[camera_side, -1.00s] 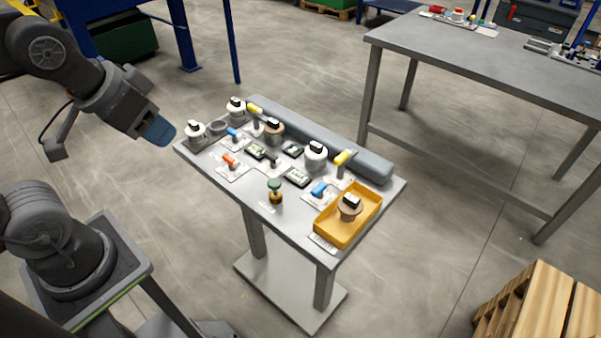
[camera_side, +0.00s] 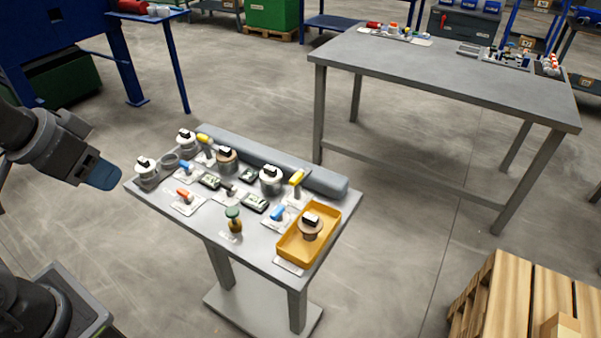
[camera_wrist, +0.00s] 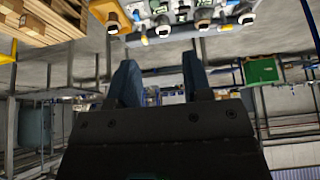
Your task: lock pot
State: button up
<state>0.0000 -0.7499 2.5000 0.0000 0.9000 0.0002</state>
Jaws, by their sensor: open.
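Several pots with black-and-white tops stand on the small grey table (camera_side: 255,262) in the side view. One white pot (camera_side: 146,172) is at the near left corner, another (camera_side: 186,141) behind it. A brown-based pot (camera_side: 310,228) sits in the yellow tray (camera_side: 290,250). I cannot tell which is the task's pot. My gripper (camera_side: 104,176) is left of the table, apart from everything. In the wrist view its two blue fingers (camera_wrist: 160,82) are spread with nothing between them.
Red (camera_side: 185,195), blue (camera_side: 277,213) and yellow (camera_side: 296,178) handles, small gauges and a green-topped piece (camera_side: 234,218) crowd the small table. A grey roll (camera_side: 275,162) lies along its back edge. A larger table (camera_side: 440,80) and wooden pallet (camera_side: 525,300) stand right.

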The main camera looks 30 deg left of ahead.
jog(key=shift+o, duration=0.8)
jog(key=shift+w+r, duration=0.15)
jog(key=shift+w, duration=0.05)
jog(key=o, duration=0.6)
jog(key=w+r+m, duration=0.1)
jog(key=w, duration=0.2)
jog(key=w+r+m+g, duration=0.1)
jog(key=w, duration=0.2)
jog(key=w+d+r+m+h, duration=0.1)
jog(key=w+m, duration=0.1)
jog(key=w, duration=0.1)
jog(key=shift+r+g, duration=0.15)
jog(key=shift+g, duration=0.15)
jog(key=shift+c, duration=0.2)
jog(key=m+g+h, duration=0.3)
jog(key=m+g, duration=0.1)
jog(key=m, duration=1)
send_over(296, 175)
jog(key=a, duration=0.6)
notch_tip(296, 175, down, 15)
jog(key=x, duration=1.4)
jog(key=shift+w+d, duration=0.1)
jog(key=shift+d, duration=0.3)
jog(key=shift+c, duration=0.5)
jog(key=shift+h, duration=0.3)
jog(key=c, duration=0.8)
